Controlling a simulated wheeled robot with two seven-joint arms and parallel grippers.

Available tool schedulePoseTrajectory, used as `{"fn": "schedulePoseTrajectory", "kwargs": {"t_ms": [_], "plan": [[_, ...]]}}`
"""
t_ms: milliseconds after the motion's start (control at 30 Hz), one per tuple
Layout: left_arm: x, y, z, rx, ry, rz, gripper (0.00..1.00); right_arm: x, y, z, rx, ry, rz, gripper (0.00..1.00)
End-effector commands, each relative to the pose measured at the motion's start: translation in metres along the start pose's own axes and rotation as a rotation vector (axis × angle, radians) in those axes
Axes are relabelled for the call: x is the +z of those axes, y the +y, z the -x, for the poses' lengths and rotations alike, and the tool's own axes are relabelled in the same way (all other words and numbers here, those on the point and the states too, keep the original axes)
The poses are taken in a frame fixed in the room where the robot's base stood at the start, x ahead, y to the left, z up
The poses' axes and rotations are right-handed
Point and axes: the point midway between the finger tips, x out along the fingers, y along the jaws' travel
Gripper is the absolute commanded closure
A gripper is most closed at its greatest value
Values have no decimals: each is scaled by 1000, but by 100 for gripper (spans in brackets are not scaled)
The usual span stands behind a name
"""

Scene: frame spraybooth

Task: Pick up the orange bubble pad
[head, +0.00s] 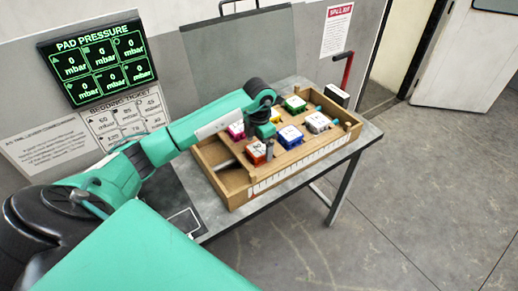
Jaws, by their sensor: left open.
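The orange bubble pad (256,154) is a small block with a pale top, near the front left of a wooden tray (237,196). My left gripper (264,134) points down over the tray, just behind and slightly right of the orange pad. It is open and appears to hold nothing; its fingertips are small and hard to make out. Whether it touches anything below cannot be told. My right gripper is not in view.
Near the gripper are a magenta pad (236,131), a blue pad (290,137), a green pad (295,103) and a white pad (317,123). A red lever (347,70) rises behind the tray. A pressure display (97,58) hangs on the wall. The table's (365,137) right end is bare.

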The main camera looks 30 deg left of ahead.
Motion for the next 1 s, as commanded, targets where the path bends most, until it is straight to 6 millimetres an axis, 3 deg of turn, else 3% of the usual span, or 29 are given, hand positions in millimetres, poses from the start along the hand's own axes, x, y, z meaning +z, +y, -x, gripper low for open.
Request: {"fn": "schedulePoseTrajectory", "kwargs": {"t_ms": [133,367,400,633,1000], "plan": [[0,0,-14,-1,1,1,11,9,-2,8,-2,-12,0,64],[0,0,-17,1,0,0,11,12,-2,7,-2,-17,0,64],[0,0,-17,0,0,0,13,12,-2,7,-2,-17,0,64],[0,0,-17,1,0,0,58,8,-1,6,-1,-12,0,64],[0,1,-14,1,-2,0,59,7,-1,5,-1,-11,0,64]]}}
